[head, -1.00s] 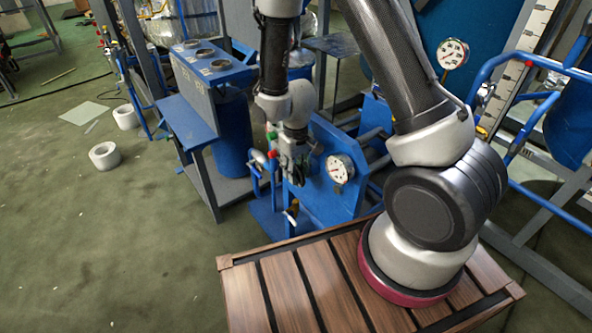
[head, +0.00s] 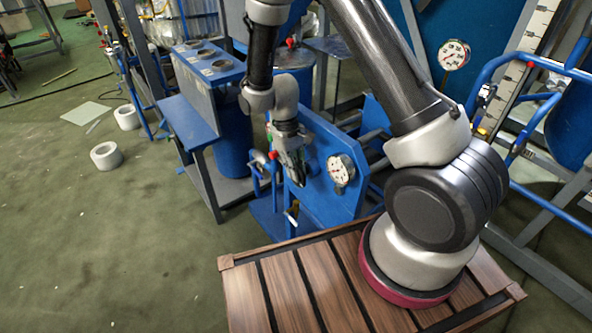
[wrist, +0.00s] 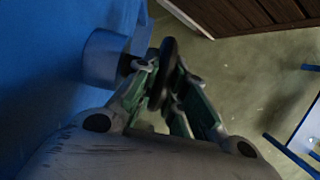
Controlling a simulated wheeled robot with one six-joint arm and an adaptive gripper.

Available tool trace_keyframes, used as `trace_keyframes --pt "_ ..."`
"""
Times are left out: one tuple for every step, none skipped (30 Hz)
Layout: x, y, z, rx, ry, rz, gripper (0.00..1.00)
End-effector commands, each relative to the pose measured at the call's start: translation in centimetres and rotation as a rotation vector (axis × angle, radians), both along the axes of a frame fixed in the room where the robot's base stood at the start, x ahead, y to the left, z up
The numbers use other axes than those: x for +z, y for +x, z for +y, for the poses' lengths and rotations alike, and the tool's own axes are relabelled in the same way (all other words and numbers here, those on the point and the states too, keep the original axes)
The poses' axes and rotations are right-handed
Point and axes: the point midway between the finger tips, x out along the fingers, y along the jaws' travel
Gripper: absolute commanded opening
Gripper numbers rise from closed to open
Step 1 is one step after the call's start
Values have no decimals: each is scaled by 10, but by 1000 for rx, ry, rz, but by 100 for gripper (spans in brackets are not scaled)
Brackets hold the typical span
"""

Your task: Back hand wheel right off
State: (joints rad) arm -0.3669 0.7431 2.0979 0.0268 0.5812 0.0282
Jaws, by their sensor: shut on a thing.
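The hand wheel (wrist: 170,62) is a dark, round-rimmed wheel near the top middle of the wrist view. It stands in front of a blue fitting (wrist: 103,58) on a blue panel. My gripper (wrist: 166,90) has its two green-grey fingers on either side of the wheel's rim and is shut on it. In the head view my gripper (head: 296,178) hangs at the left side of the blue panel (head: 325,190), left of a white round gauge (head: 341,170). The wheel is hidden behind the fingers in that view.
A wooden slatted platform (head: 312,285) lies in front, with my arm's base on it. A blue stand with holes (head: 213,70) is behind left. Blue pipe rails (head: 540,65) are at the right. The green floor at left is open, with two white rolls (head: 105,155).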

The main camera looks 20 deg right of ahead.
Motion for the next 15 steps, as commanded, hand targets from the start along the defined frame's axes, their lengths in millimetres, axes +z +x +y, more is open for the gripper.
trace_keyframes --pt "0 0 0 0 0 -1 0" --pt "0 0 0 0 0 -1 0" --pt "0 0 0 0 0 -1 0" --pt "0 0 0 0 1 -2 16" --pt "0 0 0 0 1 -2 22" --pt "0 0 0 0 1 -2 29" --pt "0 0 0 0 1 -2 34" --pt "0 0 0 0 1 -2 34" --pt "0 0 0 0 1 -2 34" --pt "0 0 0 0 1 -2 34" --pt "0 0 0 0 1 -2 34" --pt "0 0 0 0 1 -2 34" --pt "0 0 0 0 1 -2 34" --pt "0 0 0 0 1 -2 34" --pt "0 0 0 0 1 -2 34"
